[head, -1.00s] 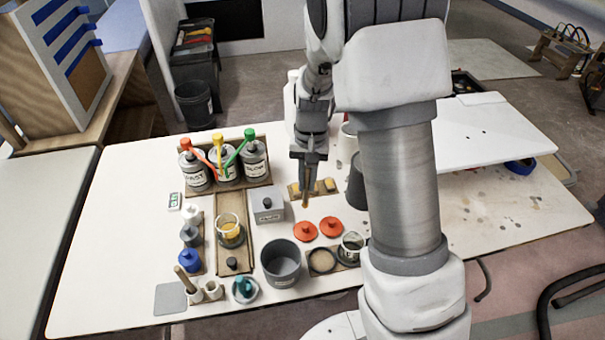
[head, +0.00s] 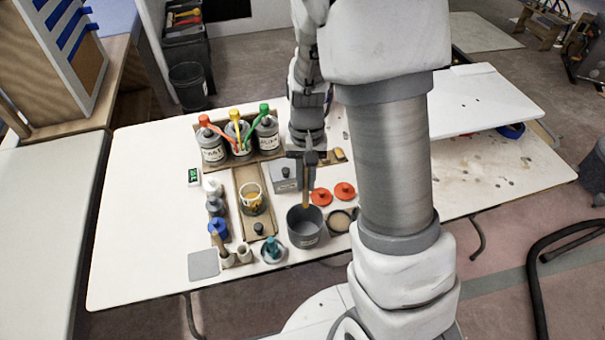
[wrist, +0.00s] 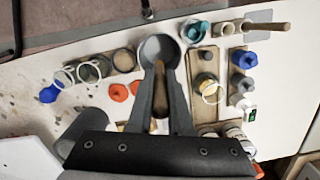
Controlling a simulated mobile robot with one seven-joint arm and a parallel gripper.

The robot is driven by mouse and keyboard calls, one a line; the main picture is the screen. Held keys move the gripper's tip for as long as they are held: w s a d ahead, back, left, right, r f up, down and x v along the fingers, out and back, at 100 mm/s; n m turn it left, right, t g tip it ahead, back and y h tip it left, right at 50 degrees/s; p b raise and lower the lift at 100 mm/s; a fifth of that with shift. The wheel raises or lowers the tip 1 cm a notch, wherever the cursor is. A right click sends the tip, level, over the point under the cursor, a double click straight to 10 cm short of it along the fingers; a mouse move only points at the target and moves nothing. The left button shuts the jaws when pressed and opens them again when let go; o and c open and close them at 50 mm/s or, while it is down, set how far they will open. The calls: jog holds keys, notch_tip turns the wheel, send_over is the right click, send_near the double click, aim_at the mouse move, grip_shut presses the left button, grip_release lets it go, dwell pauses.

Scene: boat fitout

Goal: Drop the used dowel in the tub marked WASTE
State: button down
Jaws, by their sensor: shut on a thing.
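My gripper (head: 308,160) is shut on a light wooden dowel (head: 306,192), which hangs down from the fingers. In the wrist view the dowel (wrist: 159,88) lies between the two dark fingers (wrist: 165,85), its far end overlapping the near rim of the tub. The grey round tub (head: 306,239) stands open on the table below and slightly nearer the head camera. It has a pale label too small to read. In the wrist view the tub (wrist: 149,49) is straight ahead of the fingertips. The dowel's lower end appears above the tub's mouth; its exact height is unclear.
Two red lids (head: 345,190) and a round dish (head: 340,221) lie right of the tub. A grey box (head: 285,177) is behind it. A teal-topped item (head: 270,248), a yellow-filled cup (head: 252,201) and capped bottles (head: 213,148) stand left.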

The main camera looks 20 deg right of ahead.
aim_at(305, 203)
jog(key=shift+s+a, duration=0.1)
jog(key=shift+s, duration=0.05)
jog(key=shift+f+b, duration=3.3)
jog(key=shift+f, duration=0.8)
jog(key=c, duration=0.8)
grip_release()
jog(key=shift+o, duration=0.2)
jog(key=shift+r, duration=0.1)
notch_tip(305, 203, up, 17)
jog(key=w+p, duration=0.2)
jog(key=shift+d, duration=0.3)
jog(key=shift+r, duration=0.1)
